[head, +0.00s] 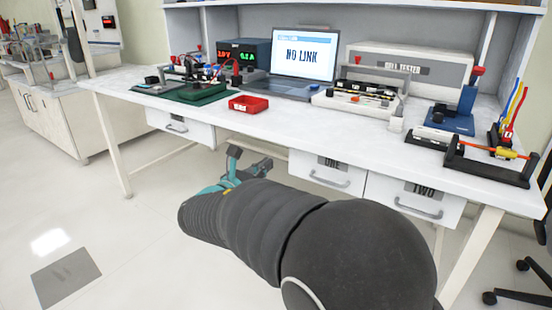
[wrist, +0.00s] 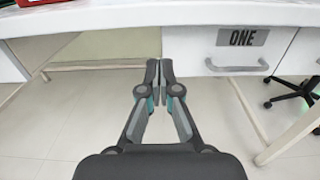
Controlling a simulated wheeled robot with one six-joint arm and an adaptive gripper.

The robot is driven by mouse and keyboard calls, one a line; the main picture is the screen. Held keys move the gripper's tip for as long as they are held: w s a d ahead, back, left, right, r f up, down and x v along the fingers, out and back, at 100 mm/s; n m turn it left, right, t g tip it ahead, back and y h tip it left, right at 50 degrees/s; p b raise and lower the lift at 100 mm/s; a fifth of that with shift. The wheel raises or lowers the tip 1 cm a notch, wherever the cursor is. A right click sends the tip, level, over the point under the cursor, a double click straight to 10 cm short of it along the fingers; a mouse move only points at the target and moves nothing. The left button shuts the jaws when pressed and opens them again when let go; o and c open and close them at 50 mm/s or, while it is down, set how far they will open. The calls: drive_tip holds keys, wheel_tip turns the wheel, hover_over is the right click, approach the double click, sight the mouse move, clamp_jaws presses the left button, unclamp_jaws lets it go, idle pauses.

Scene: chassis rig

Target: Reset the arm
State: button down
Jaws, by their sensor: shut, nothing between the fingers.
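My gripper (wrist: 166,76) is shut and empty in the wrist view, its two dark fingers meeting in front of the bench. In the head view my gripper (head: 248,158) shows beyond my dark arm, partly hidden by it, below the bench's front edge. In the wrist view it points toward the bench front, just left of the drawer marked ONE (wrist: 233,50). It appears to touch nothing.
The white bench (head: 235,122) carries a red tray (head: 249,104), a laptop (head: 304,55) reading NO LINK, a cell tester (head: 405,70) and a rig with coloured wires (head: 490,160). Drawers ONE (head: 327,173) and TWO (head: 414,198) are shut. A wheeled chair stands right.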

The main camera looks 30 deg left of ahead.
drive_tip(key=s, duration=0.5)
drive_tip(key=s+d+f+m+g+h, duration=0.15)
drive_tip(key=d+f+m+g, duration=0.3)
drive_tip(key=f, duration=0.45)
drive_tip(key=s+d+f+m+g+h, duration=0.1)
drive_tip(key=s+d+f+m+g, duration=0.15)
drive_tip(key=d+m, duration=0.35)
drive_tip(key=s+d+f+m+g, duration=0.1)
drive_tip(key=s+d+m+g, duration=0.2)
drive_tip(key=d, duration=0.5)
drive_tip(key=s+d+r+m+y+p, duration=0.1)
drive_tip(key=s+d+r+m, duration=0.2)
drive_tip(key=d+m, duration=0.4)
drive_tip(key=s+d+r+m+g+y+p, duration=0.1)
drive_tip(key=s+d+r+m, duration=0.3)
drive_tip(key=d, duration=0.9)
drive_tip(key=s+d+r+m+g+y+p, duration=0.1)
drive_tip(key=s+d+r+m+y, duration=0.1)
drive_tip(key=d+m, duration=0.8)
drive_tip(key=shift+s+d+r+p, duration=0.35)
drive_tip(key=shift+s+d+r, duration=0.3)
drive_tip(key=shift+r, duration=0.2)
